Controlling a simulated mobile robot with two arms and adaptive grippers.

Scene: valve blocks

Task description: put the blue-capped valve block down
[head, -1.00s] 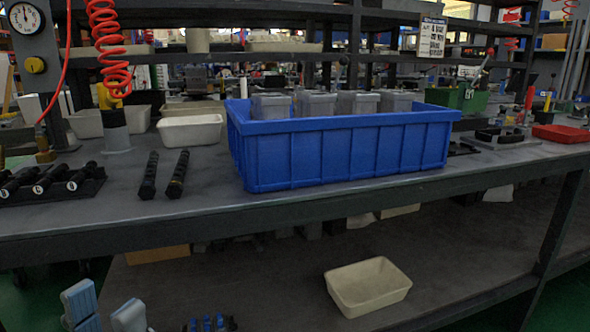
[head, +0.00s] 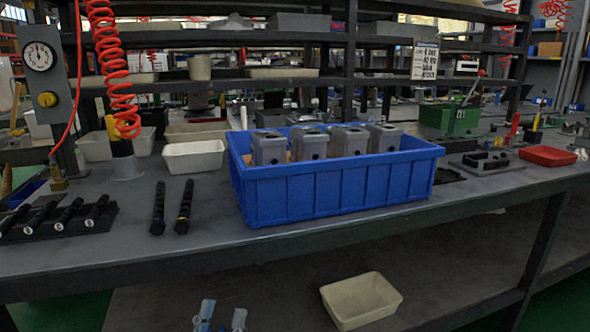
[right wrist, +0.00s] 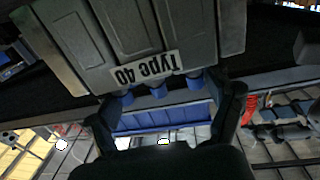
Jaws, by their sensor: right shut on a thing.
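In the right wrist view, the grey valve block (right wrist: 140,35) fills the upper part, with an upside-down "Type 40" label. The dark fingers of my right gripper (right wrist: 170,97) stand either side of the caps, and the gripper is shut on the block. The block and the right gripper are outside the head view. In the head view, the light-blue fingertips of my left gripper (head: 222,318) show at the bottom edge, apart with nothing visible between them. The rest of that gripper is cut off.
A blue crate (head: 340,192) on the workbench (head: 120,250) holds several grey blocks (head: 310,143). Left of it lie two black rods (head: 158,207) and a black rack (head: 110,222). A cream bin (head: 361,300) stands on the lower shelf. Bare bench runs along the front edge.

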